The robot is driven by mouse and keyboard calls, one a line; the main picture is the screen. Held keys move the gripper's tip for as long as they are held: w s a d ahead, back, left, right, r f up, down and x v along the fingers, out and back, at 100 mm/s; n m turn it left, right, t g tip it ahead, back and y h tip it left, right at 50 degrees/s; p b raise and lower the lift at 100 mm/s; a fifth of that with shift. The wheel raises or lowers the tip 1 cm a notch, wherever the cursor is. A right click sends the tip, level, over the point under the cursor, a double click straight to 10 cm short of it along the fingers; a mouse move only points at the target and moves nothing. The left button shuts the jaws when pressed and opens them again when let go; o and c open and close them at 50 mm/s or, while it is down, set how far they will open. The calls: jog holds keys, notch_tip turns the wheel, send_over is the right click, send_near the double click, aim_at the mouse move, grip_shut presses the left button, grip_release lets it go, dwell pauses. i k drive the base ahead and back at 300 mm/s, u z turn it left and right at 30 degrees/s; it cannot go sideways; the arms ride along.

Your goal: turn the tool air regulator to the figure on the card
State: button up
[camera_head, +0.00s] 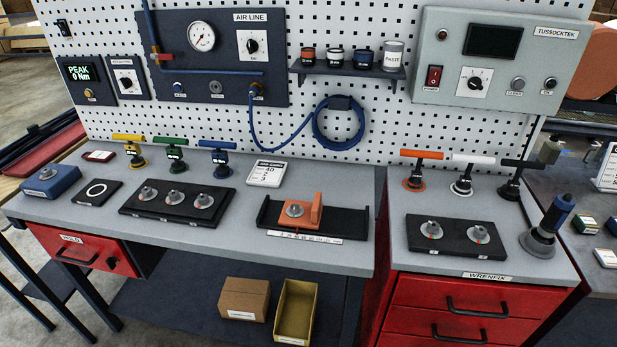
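The AIR LINE panel (222,95) is dark and hangs on the pegboard at upper left. It carries a white-faced dial knob (252,45), which looks like the tool air regulator, and a round gauge (202,37) to its left. The knob's pointer and scale figures are too small to read. The gauge needle is also too small to read surely. The white job card (267,173) leans on the bench below the panel. Its lines seem to show 40, 2 and 3; its small labels are unreadable. My gripper is not in view.
A smaller panel (125,78) with another knob hangs left, beside a PEAK display (80,75). A grey TUSSOCKTEK box (490,60) has its own knob. A blue hose (340,125) coils below the shelf (345,70). T-handled tools stand along the bench (225,235).

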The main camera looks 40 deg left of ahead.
aim_at(252, 45)
jog(key=z, duration=0.25)
jog(key=k, duration=0.85)
jog(key=u, duration=1.85)
jog(key=i, duration=1.05)
jog(key=z, duration=0.15)
